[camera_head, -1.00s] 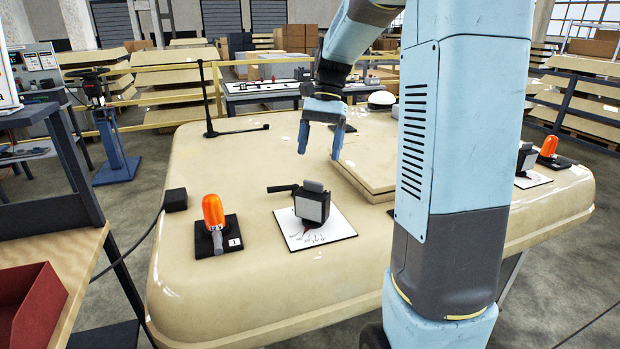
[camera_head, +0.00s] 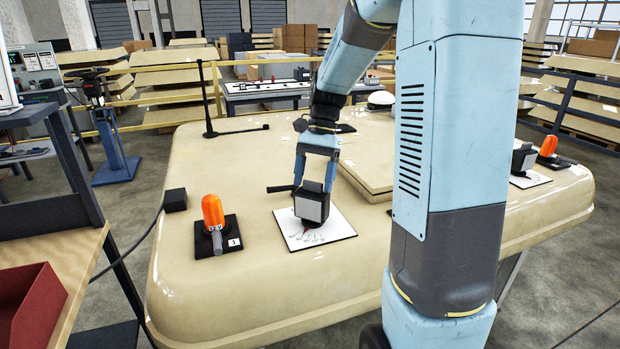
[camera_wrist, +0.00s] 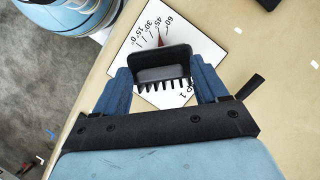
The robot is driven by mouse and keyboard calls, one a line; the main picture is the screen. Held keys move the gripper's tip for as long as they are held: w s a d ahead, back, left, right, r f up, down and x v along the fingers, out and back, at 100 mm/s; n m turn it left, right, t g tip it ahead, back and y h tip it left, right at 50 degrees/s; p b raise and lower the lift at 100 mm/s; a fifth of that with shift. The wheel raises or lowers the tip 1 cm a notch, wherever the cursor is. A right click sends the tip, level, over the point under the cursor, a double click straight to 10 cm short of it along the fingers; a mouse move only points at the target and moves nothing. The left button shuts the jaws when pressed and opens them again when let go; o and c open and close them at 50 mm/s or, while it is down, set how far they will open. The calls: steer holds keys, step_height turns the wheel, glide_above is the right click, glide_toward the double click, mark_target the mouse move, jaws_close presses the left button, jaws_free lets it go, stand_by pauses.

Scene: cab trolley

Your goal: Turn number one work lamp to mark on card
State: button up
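The work lamp (camera_head: 312,207), a black box with a pale front face, stands on a white card (camera_head: 335,230) near the front of the cream cab roof. In the wrist view, the lamp (camera_wrist: 163,62) shows its dark finned housing. The card (camera_wrist: 203,48) has printed angles from 0 to 60, a red mark near 45 to 60, and lettering ending in 1. My gripper (camera_head: 315,187) is lowered over the lamp. In the wrist view my gripper (camera_wrist: 163,88) has one finger on each side of the housing, spread and very close to it; contact is unclear.
An orange beacon (camera_head: 212,212) on a black base marked 1 stands left of the card. A black block (camera_head: 175,199) with a cable is farther left. A raised hatch panel (camera_head: 372,180) lies right of the lamp. Another lamp (camera_head: 524,158) and beacon (camera_head: 548,146) are at far right.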

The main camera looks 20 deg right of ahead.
steer(key=c, duration=0.8)
steer(key=shift+a+n+g+h, duration=0.1)
steer(key=shift+n+g+h, duration=0.3)
steer(key=shift+n, duration=1.1)
steer(key=shift+c, duration=0.2)
steer(key=o, duration=1)
steer(key=shift+o, duration=0.2)
steer(key=v, duration=1.3)
steer(key=shift+r, duration=0.4)
steer(key=shift+w, duration=0.15)
